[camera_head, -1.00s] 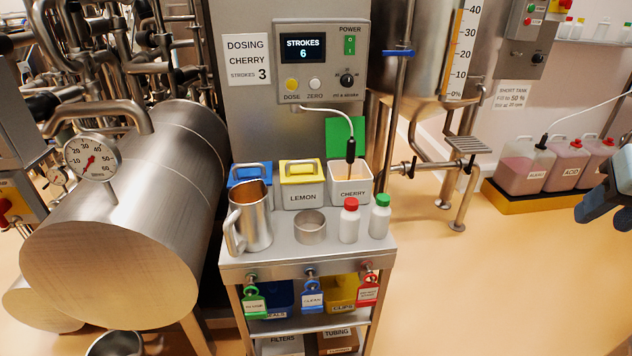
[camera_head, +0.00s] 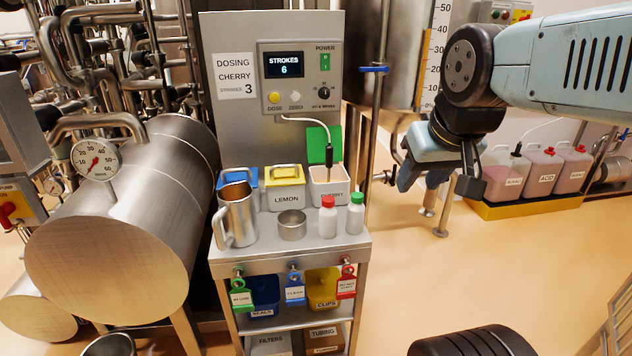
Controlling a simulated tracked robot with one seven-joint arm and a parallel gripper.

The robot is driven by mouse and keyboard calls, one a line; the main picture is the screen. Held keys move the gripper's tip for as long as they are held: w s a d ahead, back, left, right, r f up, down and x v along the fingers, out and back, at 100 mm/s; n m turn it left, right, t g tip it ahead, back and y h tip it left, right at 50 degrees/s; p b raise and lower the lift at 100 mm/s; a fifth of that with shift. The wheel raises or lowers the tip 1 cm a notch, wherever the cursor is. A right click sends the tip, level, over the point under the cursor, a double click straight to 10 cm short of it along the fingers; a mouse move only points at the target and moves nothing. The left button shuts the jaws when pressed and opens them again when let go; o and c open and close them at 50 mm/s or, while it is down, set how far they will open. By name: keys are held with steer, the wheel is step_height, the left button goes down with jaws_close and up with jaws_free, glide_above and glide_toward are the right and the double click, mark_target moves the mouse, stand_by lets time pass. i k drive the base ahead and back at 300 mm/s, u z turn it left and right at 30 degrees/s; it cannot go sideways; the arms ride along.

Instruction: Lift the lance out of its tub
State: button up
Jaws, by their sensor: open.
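The lance (camera_head: 328,143) is a thin upright rod with a dark grip, its pale hose looping up to the dosing panel. Its lower end stands in the white open tub labelled CHERRY (camera_head: 330,196), so its tip is hidden. The tub's green lid (camera_head: 317,145) stands tipped up behind it. My gripper (camera_head: 432,188) is open and empty, to the right of the tub and apart from it. Its fingers point down and its far side is partly hidden by my wrist.
A metal jug (camera_head: 237,216), a steel cup (camera_head: 291,225), and red-capped (camera_head: 327,217) and green-capped (camera_head: 355,213) bottles stand on the cart in front of the tubs. The yellow-lidded LEMON tub (camera_head: 285,192) is to the left. A vertical pipe (camera_head: 375,120) rises behind the cart's right side.

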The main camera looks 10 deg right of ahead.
mark_target(329, 147)
steer(key=u, duration=0.1)
steer(key=i, duration=1)
steer(key=z, duration=0.1)
